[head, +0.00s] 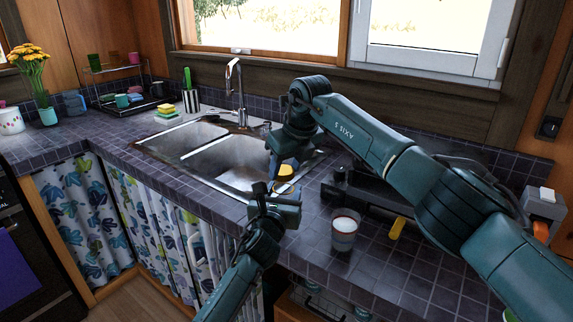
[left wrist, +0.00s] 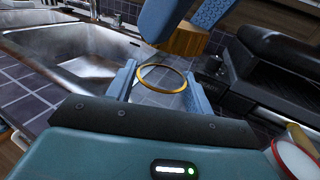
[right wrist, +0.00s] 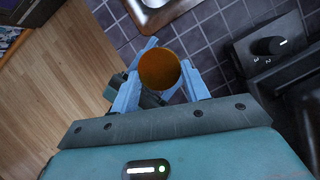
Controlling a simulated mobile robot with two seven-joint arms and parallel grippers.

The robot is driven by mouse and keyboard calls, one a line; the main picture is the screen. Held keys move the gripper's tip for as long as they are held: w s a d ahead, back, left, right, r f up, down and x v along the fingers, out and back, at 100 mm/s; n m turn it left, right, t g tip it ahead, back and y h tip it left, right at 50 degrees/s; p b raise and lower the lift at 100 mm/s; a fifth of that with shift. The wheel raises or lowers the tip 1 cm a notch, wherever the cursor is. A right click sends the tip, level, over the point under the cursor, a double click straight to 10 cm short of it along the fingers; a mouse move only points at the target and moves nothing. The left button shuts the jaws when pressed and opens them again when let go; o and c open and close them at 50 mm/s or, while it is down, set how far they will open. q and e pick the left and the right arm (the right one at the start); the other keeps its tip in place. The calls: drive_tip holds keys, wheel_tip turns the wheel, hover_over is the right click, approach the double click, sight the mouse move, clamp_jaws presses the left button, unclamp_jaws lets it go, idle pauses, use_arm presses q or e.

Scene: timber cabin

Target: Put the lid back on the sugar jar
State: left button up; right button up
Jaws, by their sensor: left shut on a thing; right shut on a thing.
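My left gripper (head: 280,193) is shut on a gold-rimmed ring-shaped thing (left wrist: 162,78). My right gripper (right wrist: 160,80) is shut on a round amber-brown lid (right wrist: 159,68). In the left wrist view the lid (left wrist: 185,39) is just beyond and above the ring, apart from it in the picture. A clear jar with white contents and a reddish rim (head: 345,231) stands upright and uncovered on the counter, right of my left gripper.
The double sink (head: 228,160) and its tap (head: 239,85) lie behind my grippers. A dark appliance (head: 370,205) with a knob stands right of them. A yellow object (head: 397,228) lies near the white-filled jar. Tiled counter in front of it is clear.

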drive_tip(key=shift+f, duration=0.8)
drive_tip(key=shift+f, duration=0.5)
use_arm(q)
clamp_jaws()
use_arm(e)
drive_tip(key=m, duration=0.2)
drive_tip(key=m+h, duration=0.2)
drive_tip(key=m, duration=0.1)
drive_tip(key=shift+s+a+m+t, duration=0.15)
drive_tip(key=shift+a+m+t, duration=0.15)
drive_tip(key=shift+a, duration=0.05)
drive_tip(key=m+h, duration=0.1)
drive_tip(key=m, duration=0.3)
drive_tip(key=shift+a+m+h, duration=0.2)
drive_tip(key=shift+m+h, duration=0.1)
drive_tip(key=shift+h, duration=0.1)
drive_tip(key=o, duration=0.9)
drive_tip(key=shift+o, duration=0.2)
